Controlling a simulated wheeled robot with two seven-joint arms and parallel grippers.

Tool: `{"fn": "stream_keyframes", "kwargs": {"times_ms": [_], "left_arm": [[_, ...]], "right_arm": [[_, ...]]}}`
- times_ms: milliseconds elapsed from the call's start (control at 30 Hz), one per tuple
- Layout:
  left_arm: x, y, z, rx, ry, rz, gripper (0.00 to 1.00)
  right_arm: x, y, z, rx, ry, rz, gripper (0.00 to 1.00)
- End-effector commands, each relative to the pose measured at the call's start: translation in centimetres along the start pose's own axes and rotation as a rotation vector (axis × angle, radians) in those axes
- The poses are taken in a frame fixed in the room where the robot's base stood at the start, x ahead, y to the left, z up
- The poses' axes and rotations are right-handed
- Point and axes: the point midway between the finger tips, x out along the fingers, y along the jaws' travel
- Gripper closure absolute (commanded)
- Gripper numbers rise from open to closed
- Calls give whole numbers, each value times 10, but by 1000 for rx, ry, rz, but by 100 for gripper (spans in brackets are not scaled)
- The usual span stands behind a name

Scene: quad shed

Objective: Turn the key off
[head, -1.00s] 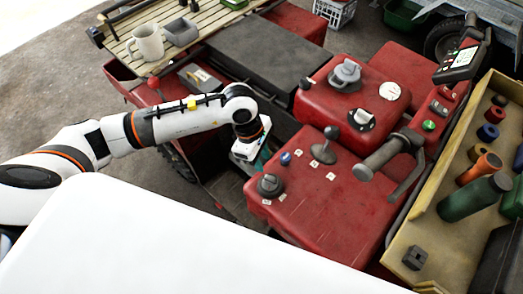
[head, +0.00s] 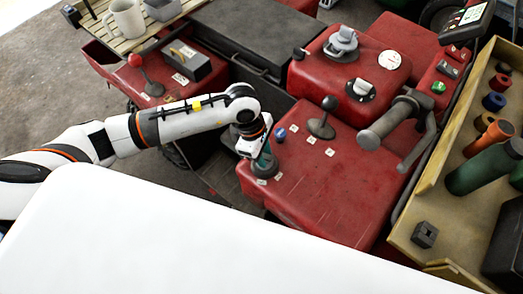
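The red quad body (head: 320,190) fills the middle of the head view. My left gripper (head: 264,168) points down at the near left part of its top panel. It is right at the round dark key switch (head: 267,170), which is mostly hidden behind the teal fingers. I cannot see the key itself, or whether the fingers touch it or are closed. Small white labels (head: 278,177) lie beside the switch. My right gripper is not in view.
A blue button (head: 280,134), a black lever (head: 322,120) and a grey handlebar grip (head: 388,124) are to the right of my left gripper. A wooden tray (head: 430,210) with bottles and rolls stands at the right. A red-knobbed lever (head: 144,75) is at the upper left.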

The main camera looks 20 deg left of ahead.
Motion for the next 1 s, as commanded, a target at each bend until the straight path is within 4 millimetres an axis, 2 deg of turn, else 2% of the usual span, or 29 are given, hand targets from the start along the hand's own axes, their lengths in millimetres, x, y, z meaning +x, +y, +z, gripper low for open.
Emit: {"fn": "stream_keyframes", "kwargs": {"times_ms": [200,400,567,800,1000], "left_arm": [[0,0,0,0,0,0,69],[0,0,0,0,0,0,100],[0,0,0,-18,0,-4,100],[0,1,0,-303,0,-75,100],[0,0,0,-410,-1,-105,100]], "right_arm": [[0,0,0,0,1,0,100],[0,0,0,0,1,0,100],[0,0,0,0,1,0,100],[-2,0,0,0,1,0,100],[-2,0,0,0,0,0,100]]}}
